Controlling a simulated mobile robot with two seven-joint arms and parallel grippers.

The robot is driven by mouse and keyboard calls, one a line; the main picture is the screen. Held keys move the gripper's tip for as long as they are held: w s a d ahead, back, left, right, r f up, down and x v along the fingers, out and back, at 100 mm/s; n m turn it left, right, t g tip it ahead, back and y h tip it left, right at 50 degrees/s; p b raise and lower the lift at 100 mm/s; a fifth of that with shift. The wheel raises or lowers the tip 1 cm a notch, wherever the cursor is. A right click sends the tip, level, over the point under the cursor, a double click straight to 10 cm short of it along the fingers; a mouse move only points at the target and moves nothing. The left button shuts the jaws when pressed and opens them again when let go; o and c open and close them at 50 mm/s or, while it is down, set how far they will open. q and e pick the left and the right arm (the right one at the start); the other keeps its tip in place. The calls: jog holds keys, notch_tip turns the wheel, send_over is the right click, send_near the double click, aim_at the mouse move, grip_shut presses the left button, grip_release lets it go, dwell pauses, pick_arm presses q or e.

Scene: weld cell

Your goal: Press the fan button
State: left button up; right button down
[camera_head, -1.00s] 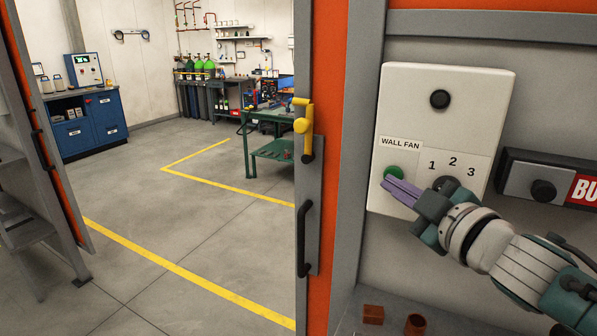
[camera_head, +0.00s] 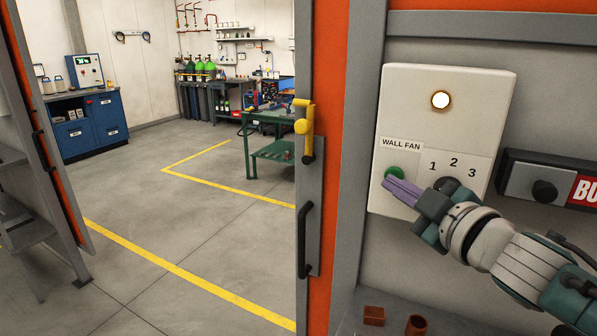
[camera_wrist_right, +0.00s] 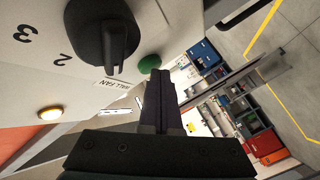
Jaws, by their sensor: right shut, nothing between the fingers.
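The wall fan panel (camera_head: 409,108) is a white plate with a "WALL FAN" label on the wall at the right. Its green button (camera_head: 394,173) sits below the label, and a round lamp (camera_head: 440,100) near the top glows. A dark knob (camera_head: 447,186) beside the numbers 1, 2, 3 is partly hidden by my gripper. My right gripper (camera_head: 389,184) is shut and empty, its purple fingertips at the green button's lower edge. In the right wrist view the fingertips (camera_wrist_right: 158,76) are right at the green button (camera_wrist_right: 149,63); contact is hard to tell. The lit lamp (camera_wrist_right: 50,113) also shows there. My left gripper is out of view.
A dark box with a black knob (camera_head: 543,192) and a red sign is on the wall right of the panel. A yellow-handled lever (camera_head: 304,125) is on the orange-edged door post at left.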

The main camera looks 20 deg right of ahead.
jog(key=shift+s+a, duration=0.45)
jog(key=shift+a, duration=0.1)
jog(key=s+a+p, duration=0.1)
jog(key=s+a, duration=0.3)
jog(key=shift+a+p, duration=0.2)
jog(key=shift+p, duration=0.1)
dwell(0.3)
